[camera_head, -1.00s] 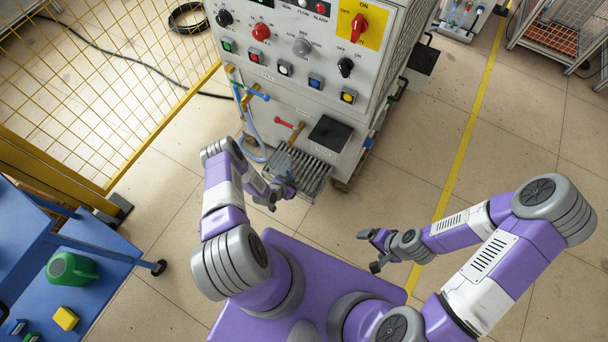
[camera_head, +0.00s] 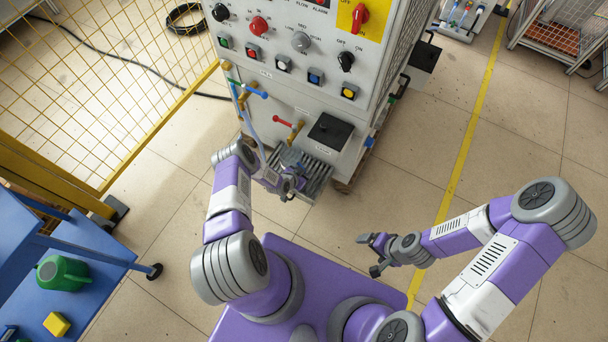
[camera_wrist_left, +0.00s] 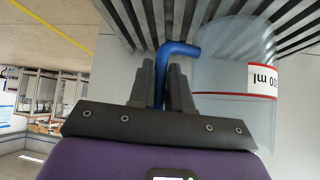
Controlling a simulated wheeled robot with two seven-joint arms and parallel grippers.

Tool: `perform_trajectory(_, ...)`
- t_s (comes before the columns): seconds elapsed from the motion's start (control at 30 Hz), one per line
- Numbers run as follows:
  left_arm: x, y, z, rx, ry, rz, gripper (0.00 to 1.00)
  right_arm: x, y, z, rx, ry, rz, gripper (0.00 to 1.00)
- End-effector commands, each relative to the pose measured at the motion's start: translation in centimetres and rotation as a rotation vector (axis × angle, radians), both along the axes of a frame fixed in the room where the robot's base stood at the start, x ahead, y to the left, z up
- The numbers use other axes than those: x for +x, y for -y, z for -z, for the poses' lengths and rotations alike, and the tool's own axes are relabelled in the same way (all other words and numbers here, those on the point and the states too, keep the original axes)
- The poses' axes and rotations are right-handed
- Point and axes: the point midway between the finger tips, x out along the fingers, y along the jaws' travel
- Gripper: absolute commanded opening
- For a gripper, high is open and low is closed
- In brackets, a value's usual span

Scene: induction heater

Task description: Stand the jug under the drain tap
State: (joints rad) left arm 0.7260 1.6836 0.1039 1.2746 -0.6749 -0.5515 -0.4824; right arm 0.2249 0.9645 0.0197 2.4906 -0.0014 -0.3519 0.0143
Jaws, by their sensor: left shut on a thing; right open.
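The jug (camera_wrist_left: 232,110) is clear with a white, red-edged label and a blue handle; it shows at the right of the left wrist view, label upside down. My left gripper (camera_head: 290,186) is shut on the blue handle (camera_wrist_left: 180,49). It is at the near side of the slatted drip tray (camera_head: 318,178); the slats (camera_wrist_left: 118,22) lie close behind the jug in the wrist view. I cannot tell whether the jug touches them. In the head view the arm mostly hides the jug. The red-handled brass tap (camera_head: 292,127) sits above the tray. My right gripper (camera_head: 372,254) is open and empty, over the floor.
The heater cabinet (camera_head: 270,90) carries the tap and tray. A black box (camera_head: 331,130) is right of the tap. Blue- and green-handled taps (camera_head: 248,89) with a hose are at left.

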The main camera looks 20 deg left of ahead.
Motion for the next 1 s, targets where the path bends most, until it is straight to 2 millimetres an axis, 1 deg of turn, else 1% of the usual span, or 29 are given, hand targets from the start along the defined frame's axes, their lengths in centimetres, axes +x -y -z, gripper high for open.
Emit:
perform_trajectory(0.1, 0.0, 0.0, 0.2, 0.000, 0.001, 0.001, 0.00, 0.0, 0.0, 0.0, 0.000, 0.000, 0.000, 0.92)
perform_trajectory(0.13, 0.0, 0.0, 0.2, 0.001, 0.000, 0.001, 0.23, 0.0, 0.0, 0.0, 0.000, 0.000, 0.000, 0.92)
perform_trajectory(0.27, 0.0, 0.0, 0.2, 0.001, 0.000, 0.001, 0.43, 0.0, 0.0, 0.0, 0.000, 0.000, 0.000, 0.92)
perform_trajectory(0.53, 0.0, 0.0, 0.1, 0.000, 0.001, 0.000, 0.44, 0.0, 0.0, 0.0, 0.000, 0.000, 0.000, 0.92)
perform_trajectory(0.63, -0.1, 0.0, -0.2, 0.000, 0.000, 0.000, 0.44, 0.0, 0.0, -0.1, 0.000, 0.000, 0.000, 0.92)
perform_trajectory(0.77, -1.3, -0.3, -1.7, -0.001, -0.001, 0.000, 0.44, 0.0, 0.0, -1.4, 0.000, 0.000, 0.000, 0.92)
perform_trajectory(1.0, -4.9, -1.3, -5.6, 0.000, -0.002, -0.001, 0.44, 0.0, 0.0, -4.1, 0.000, 0.000, 0.000, 0.92)
